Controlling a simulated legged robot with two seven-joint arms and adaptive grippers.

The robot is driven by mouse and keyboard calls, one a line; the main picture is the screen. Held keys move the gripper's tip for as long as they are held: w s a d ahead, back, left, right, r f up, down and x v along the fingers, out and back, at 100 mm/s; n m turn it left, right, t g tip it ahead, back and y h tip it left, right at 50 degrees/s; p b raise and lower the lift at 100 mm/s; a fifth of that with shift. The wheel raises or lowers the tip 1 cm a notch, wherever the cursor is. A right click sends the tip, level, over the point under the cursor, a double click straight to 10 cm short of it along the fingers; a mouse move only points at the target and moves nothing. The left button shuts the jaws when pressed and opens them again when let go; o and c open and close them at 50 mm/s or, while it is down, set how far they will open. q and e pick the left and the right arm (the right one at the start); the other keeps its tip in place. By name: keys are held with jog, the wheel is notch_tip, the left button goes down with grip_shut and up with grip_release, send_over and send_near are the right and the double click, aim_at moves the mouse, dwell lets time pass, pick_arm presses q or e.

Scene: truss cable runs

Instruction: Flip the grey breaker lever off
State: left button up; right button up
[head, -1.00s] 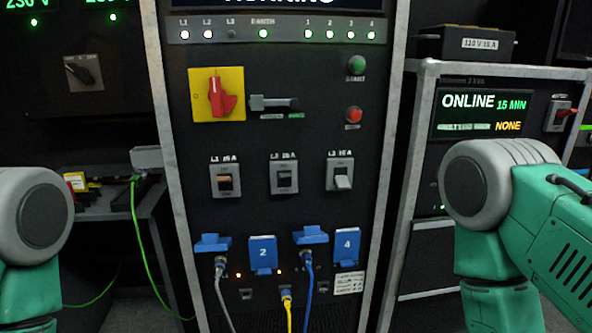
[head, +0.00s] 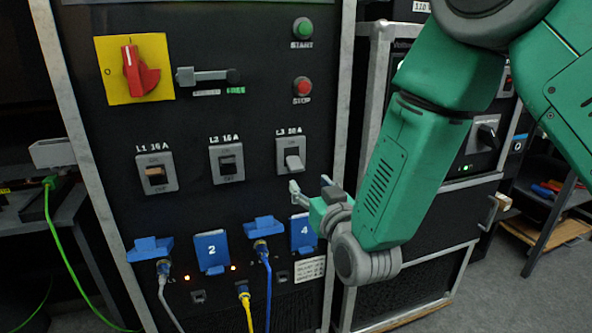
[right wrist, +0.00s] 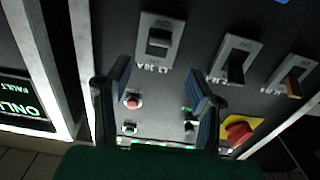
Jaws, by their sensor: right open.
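The grey breaker lever (head: 293,163) is light grey and sticks out of the L3 breaker plate, rightmost of three in the head view. I cannot tell clearly which end it rests toward. My right gripper (head: 310,186) is open and empty, just below and to the right of that plate, in front of the panel. In the right wrist view, upside down, the L3 breaker (right wrist: 158,40) lies beyond the open fingers (right wrist: 158,78), roughly between their tips and apart from them. My left gripper is not in view.
The L2 breaker (head: 228,164) and orange-levered L1 breaker (head: 156,174) sit to the left. Above are the red rotary switch (head: 138,71), a slide handle (head: 208,77), and START (head: 302,29) and STOP (head: 302,87) buttons. Below are blue socket covers (head: 212,251) with plugged cables.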

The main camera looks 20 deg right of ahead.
aim_at(298, 170)
jog(key=w+b, duration=0.1)
jog(key=w, duration=0.8)
jog(key=shift+w+a+f, duration=0.1)
jog(key=shift+a, duration=0.05)
grip_shut()
